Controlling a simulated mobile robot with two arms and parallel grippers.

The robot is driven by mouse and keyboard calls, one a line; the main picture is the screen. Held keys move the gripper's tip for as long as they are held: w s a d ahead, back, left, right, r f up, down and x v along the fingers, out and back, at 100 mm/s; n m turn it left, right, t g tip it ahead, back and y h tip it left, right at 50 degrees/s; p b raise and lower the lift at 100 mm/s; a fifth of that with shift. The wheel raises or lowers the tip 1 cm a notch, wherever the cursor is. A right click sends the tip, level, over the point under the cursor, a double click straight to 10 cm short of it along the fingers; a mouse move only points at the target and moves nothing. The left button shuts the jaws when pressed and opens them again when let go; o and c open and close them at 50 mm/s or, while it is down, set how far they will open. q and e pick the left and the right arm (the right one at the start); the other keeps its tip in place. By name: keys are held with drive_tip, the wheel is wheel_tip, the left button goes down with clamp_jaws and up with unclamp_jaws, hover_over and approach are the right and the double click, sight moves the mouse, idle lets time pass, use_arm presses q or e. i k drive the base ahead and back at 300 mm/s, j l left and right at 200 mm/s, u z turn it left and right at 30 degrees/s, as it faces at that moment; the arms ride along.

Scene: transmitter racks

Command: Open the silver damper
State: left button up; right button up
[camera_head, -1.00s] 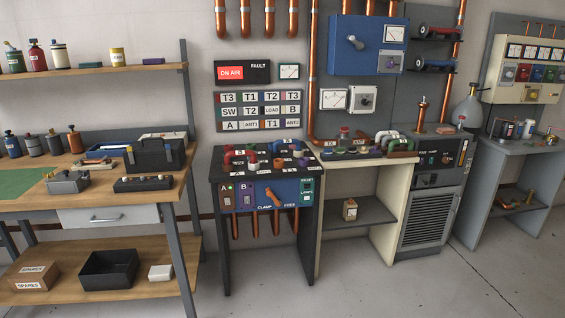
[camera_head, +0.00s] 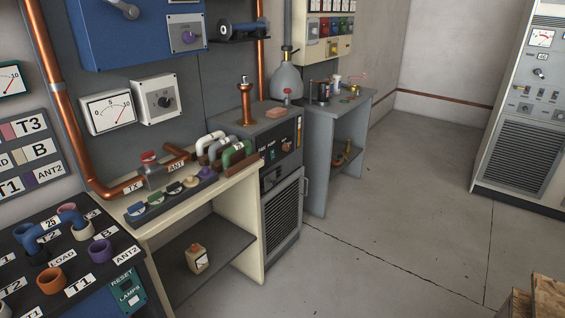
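I cannot make out for certain which thing is the silver damper. A grey cabinet (camera_head: 274,128) with a louvred grille (camera_head: 283,218) stands in the middle, with a copper fitting (camera_head: 246,102) on its top. A grey vertical pipe (camera_head: 287,22) rises above a pale rounded vessel (camera_head: 286,78) behind it. Several curved pipe pieces, one silver-white (camera_head: 208,140) and one green (camera_head: 237,152), stand at the cream bench's (camera_head: 247,183) right end. Neither of my grippers is in view.
A dark patch table (camera_head: 130,270) with coloured sockets is at lower left. A grey bench (camera_head: 345,112) stands beyond the cabinet. A tall rack (camera_head: 525,150) is at far right and a wooden crate (camera_head: 548,297) at bottom right. The floor (camera_head: 400,210) between is clear.

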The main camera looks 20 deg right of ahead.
sight(270, 181)
drive_tip(key=i+l+z, duration=0.3)
drive_tip(key=i, duration=0.35)
drive_tip(key=i+z, duration=0.3)
drive_tip(key=i, duration=0.3)
